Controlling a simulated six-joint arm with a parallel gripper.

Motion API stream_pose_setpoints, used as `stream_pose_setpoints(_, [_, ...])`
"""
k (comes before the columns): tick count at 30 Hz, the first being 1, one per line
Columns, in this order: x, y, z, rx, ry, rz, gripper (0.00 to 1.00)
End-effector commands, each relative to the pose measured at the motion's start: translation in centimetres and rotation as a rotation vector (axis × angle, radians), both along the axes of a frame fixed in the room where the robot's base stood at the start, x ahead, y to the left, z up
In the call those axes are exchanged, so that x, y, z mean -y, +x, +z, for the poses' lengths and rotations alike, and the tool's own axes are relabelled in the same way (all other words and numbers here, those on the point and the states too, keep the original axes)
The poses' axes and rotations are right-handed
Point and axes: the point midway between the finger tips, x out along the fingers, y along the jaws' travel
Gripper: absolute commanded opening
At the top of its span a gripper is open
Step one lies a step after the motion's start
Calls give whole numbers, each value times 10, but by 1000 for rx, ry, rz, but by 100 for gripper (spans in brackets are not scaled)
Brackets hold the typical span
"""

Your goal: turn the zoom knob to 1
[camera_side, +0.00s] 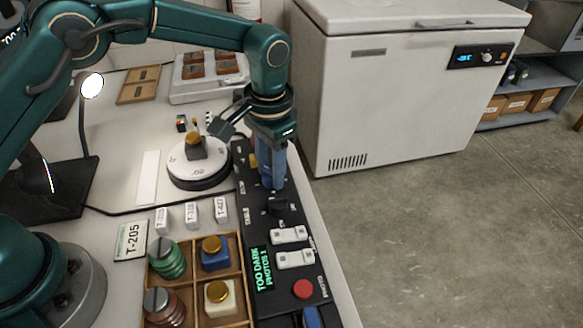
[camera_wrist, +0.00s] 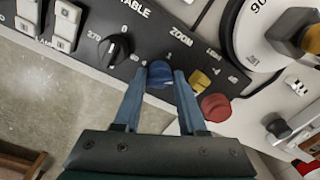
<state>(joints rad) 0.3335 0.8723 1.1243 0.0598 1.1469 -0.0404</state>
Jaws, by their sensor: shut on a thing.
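The zoom knob (camera_wrist: 158,78) is blue and sits on the black control panel (camera_wrist: 100,65) below the printed word ZOOM in the wrist view. A mark 1 is printed just above it; I cannot make out where its pointer stands. My gripper (camera_wrist: 161,73) has one finger on each side of the knob and is shut on it. In the side view my gripper (camera_side: 272,185) points straight down at the panel, and its fingers hide the knob. The panel's green screen (camera_side: 263,269) reads "TOO DARK" and a photo count.
The black table knob (camera_wrist: 114,48) is close by on one side; a yellow knob (camera_wrist: 200,80) and red knob (camera_wrist: 215,107) are on the other. White rocker switches (camera_side: 290,234) and a red button (camera_side: 303,289) are nearer. The round turntable (camera_side: 198,173) bears a specimen.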

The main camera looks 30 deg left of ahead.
Motion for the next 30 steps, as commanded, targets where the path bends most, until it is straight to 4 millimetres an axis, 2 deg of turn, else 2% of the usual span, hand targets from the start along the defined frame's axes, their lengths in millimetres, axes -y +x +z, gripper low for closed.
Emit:
stream_pose_setpoints(18, [3, 0, 0, -4, -5, 575, 0])
stream_pose_setpoints(30, [3, 0, 0, -2, -6, 838, 0])
